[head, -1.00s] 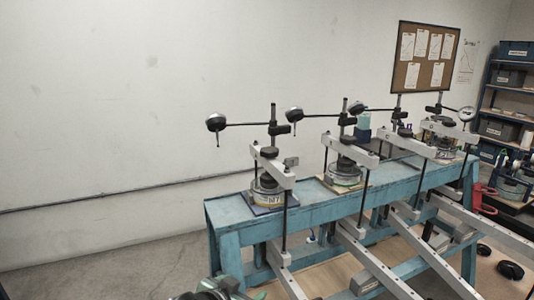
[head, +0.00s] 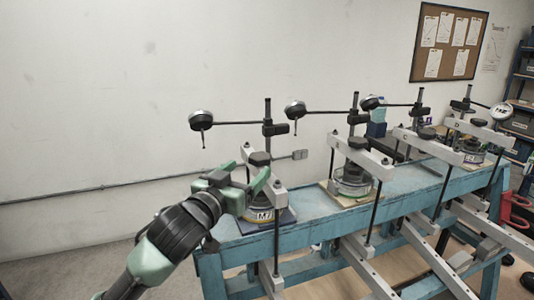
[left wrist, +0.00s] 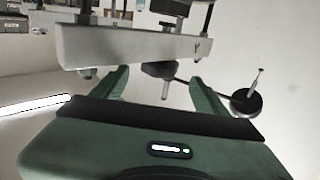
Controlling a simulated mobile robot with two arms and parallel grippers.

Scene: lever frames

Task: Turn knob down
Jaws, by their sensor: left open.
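Several lever frames stand in a row on a blue bench. The nearest has a pale beam (head: 277,180) with a black knob (head: 260,158) at its top and a tag marked "M7" on the round block below. My left gripper (head: 247,179) is open and empty, just left of this nearest frame, and hides part of its beam. In the left wrist view, the open fingers (left wrist: 158,78) spread on either side of a dark round part (left wrist: 160,70) beside a pale beam (left wrist: 130,47). I cannot tell whether they touch anything. My right gripper is out of view.
A dial gauge on an arm (head: 201,120) reaches out left above my left gripper; it also shows in the left wrist view (left wrist: 245,102). More frames stand along the blue bench (head: 320,217) to the right. The space by the wall at left is clear.

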